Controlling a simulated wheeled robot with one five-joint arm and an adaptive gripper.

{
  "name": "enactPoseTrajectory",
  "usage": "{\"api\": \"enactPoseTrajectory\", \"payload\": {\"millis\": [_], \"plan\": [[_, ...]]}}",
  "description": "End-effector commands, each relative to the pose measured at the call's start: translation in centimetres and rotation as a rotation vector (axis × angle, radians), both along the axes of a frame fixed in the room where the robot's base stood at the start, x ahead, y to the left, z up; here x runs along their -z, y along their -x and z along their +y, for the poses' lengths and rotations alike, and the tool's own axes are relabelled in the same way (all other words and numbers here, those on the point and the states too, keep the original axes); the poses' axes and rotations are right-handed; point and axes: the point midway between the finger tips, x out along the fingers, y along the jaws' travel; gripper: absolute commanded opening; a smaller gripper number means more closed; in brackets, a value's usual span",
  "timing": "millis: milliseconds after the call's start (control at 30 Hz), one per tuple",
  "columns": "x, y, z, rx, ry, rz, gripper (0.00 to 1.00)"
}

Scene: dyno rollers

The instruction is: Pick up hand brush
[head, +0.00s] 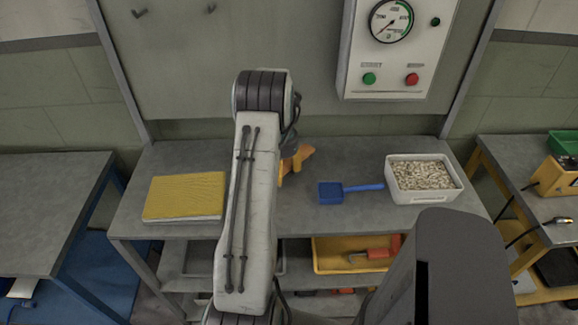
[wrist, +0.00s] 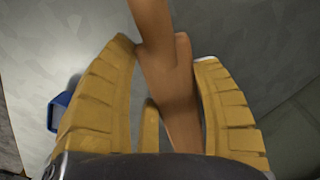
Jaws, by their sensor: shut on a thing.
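The hand brush (wrist: 168,85) fills the middle of the wrist view as a smooth brown wooden body with a narrower handle running out of the top edge. My gripper (wrist: 166,58) has its yellow ribbed fingers on either side of it and is shut on it. In the head view the brush (head: 302,155) is a small orange-brown shape over the middle workbench, partly hidden by my arm and gripper (head: 287,167). Its bristles do not show. I cannot tell whether it touches the bench top.
On the middle workbench (head: 340,218) lie a yellow pad (head: 184,196) at left, a blue scoop (head: 331,193) right of the brush, and a white tub (head: 425,194) of pale pellets. A gauge panel (head: 392,50) stands behind. Bare bench lies around the scoop.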

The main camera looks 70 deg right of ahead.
Motion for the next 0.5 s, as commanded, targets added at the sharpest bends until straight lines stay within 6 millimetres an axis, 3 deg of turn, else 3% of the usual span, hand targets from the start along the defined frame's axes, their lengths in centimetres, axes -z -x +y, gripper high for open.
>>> {"api": "enactPoseTrajectory", "payload": {"millis": [133,500], "plan": [[-0.06,0.0,-0.04,0.0,0.001,0.0,0.24],[-0.56,-0.01,-0.06,0.0,0.002,0.0,0.24]]}}
